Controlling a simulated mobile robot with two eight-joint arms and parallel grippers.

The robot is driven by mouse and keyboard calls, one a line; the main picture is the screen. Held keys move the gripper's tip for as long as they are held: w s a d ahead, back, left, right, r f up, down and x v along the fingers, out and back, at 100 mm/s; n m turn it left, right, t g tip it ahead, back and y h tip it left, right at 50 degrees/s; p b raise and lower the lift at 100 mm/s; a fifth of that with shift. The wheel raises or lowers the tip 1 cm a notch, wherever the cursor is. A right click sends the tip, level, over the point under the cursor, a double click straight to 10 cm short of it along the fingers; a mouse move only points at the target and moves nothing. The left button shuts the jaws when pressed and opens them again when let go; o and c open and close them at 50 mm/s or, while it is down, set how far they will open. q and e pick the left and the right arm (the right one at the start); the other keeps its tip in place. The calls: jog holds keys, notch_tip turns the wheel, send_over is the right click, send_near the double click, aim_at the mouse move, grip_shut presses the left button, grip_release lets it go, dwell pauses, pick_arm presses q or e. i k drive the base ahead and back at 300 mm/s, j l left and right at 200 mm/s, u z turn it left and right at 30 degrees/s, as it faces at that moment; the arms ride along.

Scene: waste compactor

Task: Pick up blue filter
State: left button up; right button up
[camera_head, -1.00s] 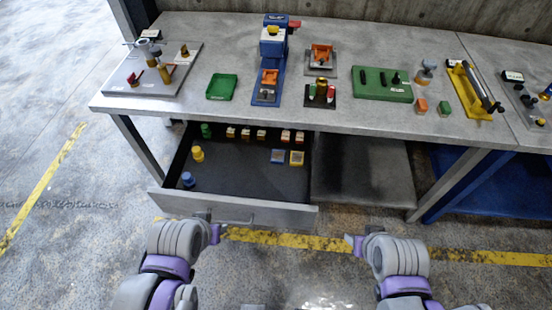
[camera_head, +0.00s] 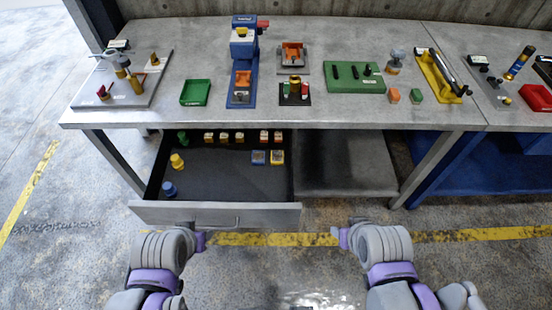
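The open drawer (camera_head: 215,214) under the workbench holds small parts. A blue round knob-like piece (camera_head: 169,188) stands near the drawer's front left. My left gripper (camera_head: 200,240) is in front of the drawer, low in the picture. My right gripper (camera_head: 342,237) is to the right of the drawer front. Both are apart from the parts, and their fingers are too unclear to tell open from shut.
A yellow piece (camera_head: 177,161), a green piece (camera_head: 183,137) and several small blocks also lie in the drawer. The bench top (camera_head: 310,112) above carries a green tray (camera_head: 195,92), a blue press (camera_head: 243,60) and fixtures. A lower shelf (camera_head: 345,178) is empty.

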aim_at(257, 158)
jog(key=i+j, duration=0.15)
jog(key=j, duration=0.25)
jog(key=i+j+z, duration=0.1)
jog(key=j, duration=0.3)
jog(key=i+j, duration=0.15)
jog(key=j, duration=0.25)
jog(key=i+j, duration=0.1)
jog(key=j, duration=0.3)
jog(key=i+j+z, duration=0.1)
jog(key=j, duration=0.3)
